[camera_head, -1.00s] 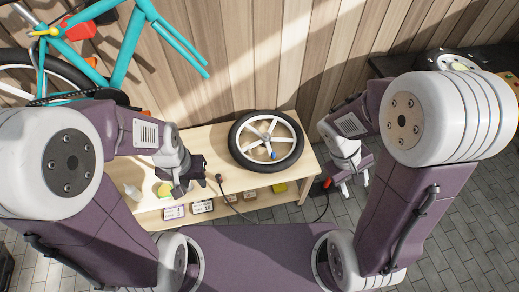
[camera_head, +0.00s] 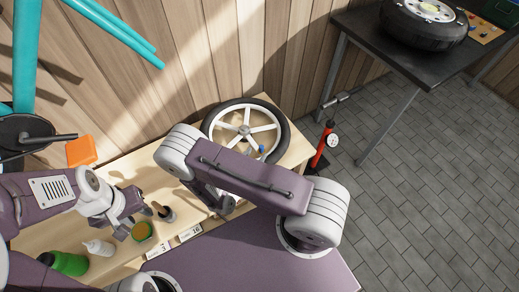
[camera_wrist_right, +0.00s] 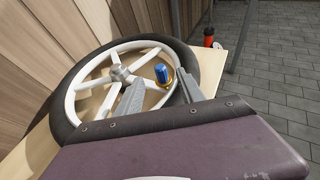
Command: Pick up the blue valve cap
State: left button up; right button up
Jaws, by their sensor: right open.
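The blue valve cap (camera_head: 262,149) sits on a brass-coloured stem at the inner rim of the wheel (camera_head: 208,124), which lies flat on the bench. In the right wrist view the cap (camera_wrist_right: 161,72) stands upright beyond my right gripper (camera_wrist_right: 160,90). Its two fingers are apart, one to each side of the cap's line, with nothing between them. In the head view my right arm hides most of the right gripper, near the wheel's front edge. My left gripper (camera_head: 137,214) is over the left part of the bench; its jaw opening is unclear.
A dark-handled tool (camera_head: 163,211), a yellow-topped green tub (camera_head: 142,231), a white bottle (camera_head: 98,247) and a green bottle (camera_head: 68,263) are at the left. A red pump (camera_head: 322,144) stands right of the bench. A dark table (camera_head: 375,60) bears a tyre (camera_head: 425,30).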

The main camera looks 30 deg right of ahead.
aim_at(260, 148)
jog(key=shift+w+d+f, duration=0.15)
jog(key=shift+w+d, duration=0.1)
jog(key=shift+d, duration=0.2)
jog(key=b+x, duration=0.1)
jog(key=x, duration=0.4)
jog(key=shift+w, duration=0.1)
jog(key=shift+c, duration=0.4)
grip_shut()
